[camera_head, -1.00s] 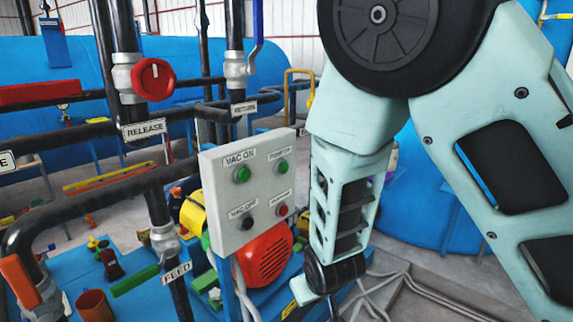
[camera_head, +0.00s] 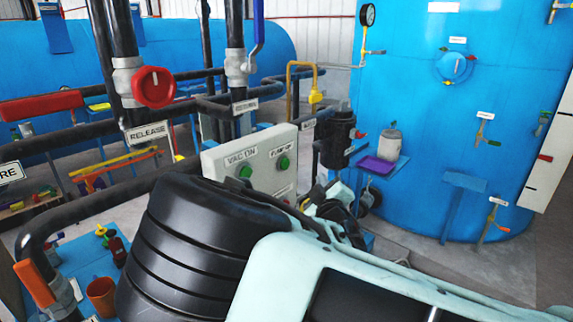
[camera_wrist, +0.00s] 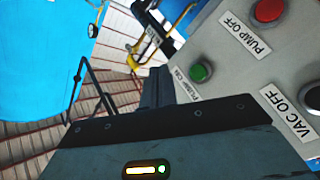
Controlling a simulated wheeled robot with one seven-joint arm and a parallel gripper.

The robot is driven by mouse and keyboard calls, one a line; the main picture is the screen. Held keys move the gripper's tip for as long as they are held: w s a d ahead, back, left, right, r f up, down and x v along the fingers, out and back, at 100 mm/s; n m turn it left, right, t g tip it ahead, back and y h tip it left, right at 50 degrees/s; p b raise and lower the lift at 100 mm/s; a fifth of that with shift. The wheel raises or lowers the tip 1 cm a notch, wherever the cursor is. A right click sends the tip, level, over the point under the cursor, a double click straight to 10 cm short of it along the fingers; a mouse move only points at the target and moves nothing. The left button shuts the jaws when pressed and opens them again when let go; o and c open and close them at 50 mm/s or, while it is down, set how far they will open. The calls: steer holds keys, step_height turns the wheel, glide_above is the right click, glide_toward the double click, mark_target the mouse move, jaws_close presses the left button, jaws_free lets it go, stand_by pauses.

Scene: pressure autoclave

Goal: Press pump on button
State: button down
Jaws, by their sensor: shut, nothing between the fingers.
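The pump on button is a green button on the grey control panel (camera_head: 225,158); it shows at the panel's upper right in the head view (camera_head: 283,164). In the wrist view the green pump on button (camera_wrist: 201,73) lies just right of my gripper's fingertips (camera_wrist: 158,76), beside its label. My gripper is shut and empty, with its dark fingers near the panel's edge. The fingers are not on the button in the picture; their distance from the panel is hard to tell. In the head view my arm hides the panel's lower part.
The vac on button (camera_head: 245,172) is left of pump on. The red pump off button (camera_wrist: 268,10) and dark vac off button (camera_wrist: 313,95) are close by. Black pipes with a red release knob (camera_head: 153,87) stand left. A blue tank (camera_head: 420,110) stands right.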

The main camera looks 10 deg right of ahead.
mark_target(285, 164)
steer(key=shift+w+a, duration=0.1)
steer(key=w+a+b, duration=0.1)
steer(key=w+a, duration=0.4)
steer(key=w, duration=0.2)
stand_by(0.4)
steer(key=shift+f+b, duration=0.1)
steer(key=shift+b, duration=0.2)
stand_by(1.7)
steer(key=shift+w+a, duration=0.2)
steer(key=shift+w, duration=0.1)
